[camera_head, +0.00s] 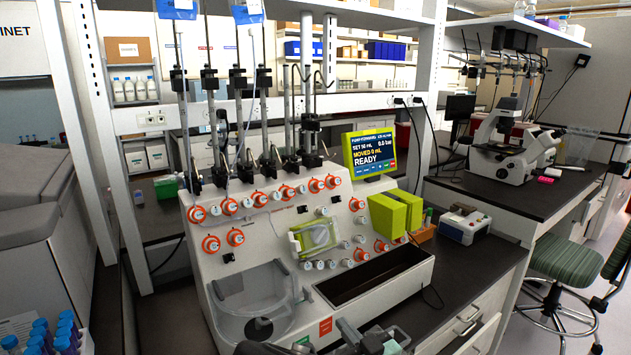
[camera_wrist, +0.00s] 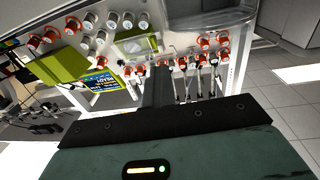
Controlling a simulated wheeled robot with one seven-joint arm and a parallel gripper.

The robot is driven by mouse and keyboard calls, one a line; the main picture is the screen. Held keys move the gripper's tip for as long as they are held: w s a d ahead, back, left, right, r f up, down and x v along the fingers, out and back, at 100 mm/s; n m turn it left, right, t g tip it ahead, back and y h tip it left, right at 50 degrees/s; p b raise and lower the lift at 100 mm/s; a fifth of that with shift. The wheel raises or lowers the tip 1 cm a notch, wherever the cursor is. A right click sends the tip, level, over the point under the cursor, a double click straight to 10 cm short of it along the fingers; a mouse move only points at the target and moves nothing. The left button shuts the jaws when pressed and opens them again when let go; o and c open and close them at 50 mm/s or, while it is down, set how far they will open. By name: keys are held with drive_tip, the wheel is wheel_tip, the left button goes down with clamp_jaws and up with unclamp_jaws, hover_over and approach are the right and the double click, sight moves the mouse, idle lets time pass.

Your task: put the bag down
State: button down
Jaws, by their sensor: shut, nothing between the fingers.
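A small clear bag (camera_head: 318,236) sits in a yellow-green frame on the sloped white front of the cell processor (camera_head: 255,235). The bag also shows in the wrist view (camera_wrist: 135,46), beyond my fingers. Two blue-topped pieces hang on poles at the top, one at the left (camera_head: 176,9) and one to its right (camera_head: 248,11); I cannot tell whether they are bags. My gripper (camera_wrist: 162,72) is shut and empty, in front of the processor and apart from the bag. In the head view, part of my arm's end shows at the bottom edge.
An open dark trough (camera_head: 375,283) and a clear round basin (camera_head: 250,300) form the processor's front. Orange-ringed knobs stick out of its face. Yellow-green blocks (camera_head: 396,214) and a screen (camera_head: 368,153) reading READY stand at the right. Some dark bench top (camera_head: 480,265) is bare.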

drive_tip(key=s+d+f+m+h+b, duration=0.1)
drive_tip(key=s+d+f+m+h, duration=0.1)
drive_tip(key=d, duration=0.4)
drive_tip(key=s+d+f+m+t+h+b, duration=0.1)
drive_tip(key=s+d+f+h, duration=0.1)
drive_tip(key=d+f+h, duration=0.2)
drive_tip(key=s+d+f+m+t+h+b, duration=0.1)
drive_tip(key=d+f, duration=0.4)
drive_tip(key=d, duration=0.5)
drive_tip(key=shift+s+m+h+b, duration=0.35)
drive_tip(key=shift+s+m+h, duration=0.45)
drive_tip(key=shift+h, duration=0.1)
drive_tip(key=shift+w, duration=0.1)
